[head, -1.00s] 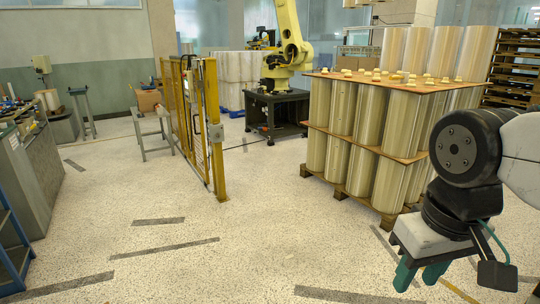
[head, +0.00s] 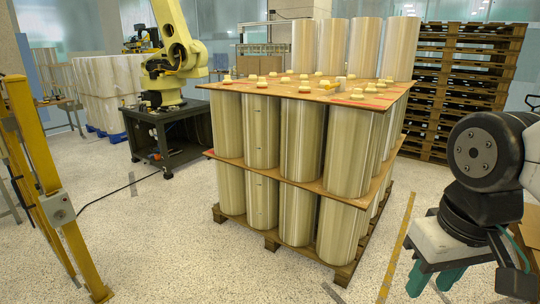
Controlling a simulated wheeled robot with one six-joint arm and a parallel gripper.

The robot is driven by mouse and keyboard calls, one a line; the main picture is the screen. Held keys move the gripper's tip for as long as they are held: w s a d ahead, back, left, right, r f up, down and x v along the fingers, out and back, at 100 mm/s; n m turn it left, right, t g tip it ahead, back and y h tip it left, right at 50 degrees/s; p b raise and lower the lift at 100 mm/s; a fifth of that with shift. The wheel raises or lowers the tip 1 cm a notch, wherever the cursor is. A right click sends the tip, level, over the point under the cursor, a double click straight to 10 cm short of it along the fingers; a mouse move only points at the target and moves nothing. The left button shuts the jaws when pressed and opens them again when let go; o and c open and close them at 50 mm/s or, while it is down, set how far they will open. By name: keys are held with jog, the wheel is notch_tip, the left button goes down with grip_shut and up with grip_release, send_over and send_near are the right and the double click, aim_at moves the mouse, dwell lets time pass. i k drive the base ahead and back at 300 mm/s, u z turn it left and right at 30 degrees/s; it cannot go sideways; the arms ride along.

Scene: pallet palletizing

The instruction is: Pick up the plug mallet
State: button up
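I cannot clearly make out the plug mallet. On the top board (head: 300,92) of the loaded pallet, among several pale yellow plugs (head: 262,82), small items lie near the middle, including a yellow-orange piece (head: 329,85), too small to identify. My gripper (head: 432,284) is at the lower right, in front of and to the right of the pallet stack. Its two teal fingers point down and stand apart, with nothing visible between them.
Film-wrapped rolls (head: 297,134) stand in two layers on a wooden pallet (head: 271,243). A yellow robot arm (head: 176,52) stands on a dark table (head: 166,125) behind left. A yellow fence post (head: 50,165) is at the left. Empty pallets (head: 462,75) are stacked behind right. Front floor is clear.

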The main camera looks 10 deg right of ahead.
aim_at(340, 84)
jog(key=z, duration=0.35)
jog(key=i, duration=1.85)
jog(key=z, duration=0.3)
